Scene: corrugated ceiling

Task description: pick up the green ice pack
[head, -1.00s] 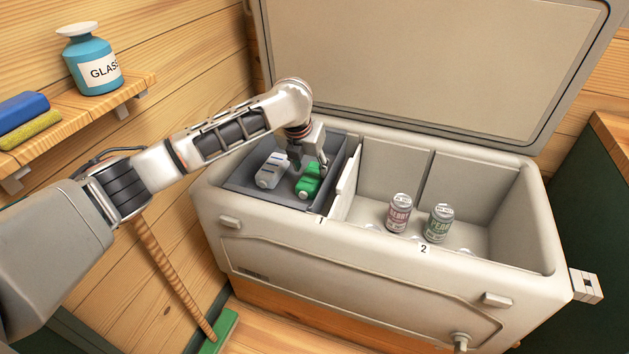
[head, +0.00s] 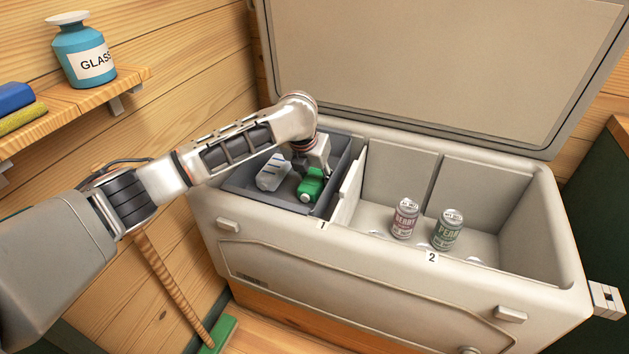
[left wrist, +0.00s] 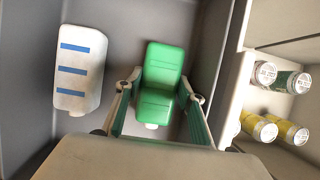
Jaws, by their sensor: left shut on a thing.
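The green ice pack (head: 310,187) is in the grey tray (head: 249,195) at the left end of the cooler. My left gripper (head: 314,173) reaches down over the tray and is shut on the green ice pack. In the left wrist view, the green ice pack (left wrist: 162,75) sits between the two fingers of my left gripper (left wrist: 160,97), one on each side. I cannot tell whether the pack still touches the tray floor. My right gripper is not in view.
A white ice pack with blue stripes (left wrist: 80,68) lies left of the green one in the tray. The cooler's right compartment holds a berry can (head: 404,218) and a pear can (head: 446,229). A divider (head: 349,190) stands between them. The open lid (head: 440,65) rises behind.

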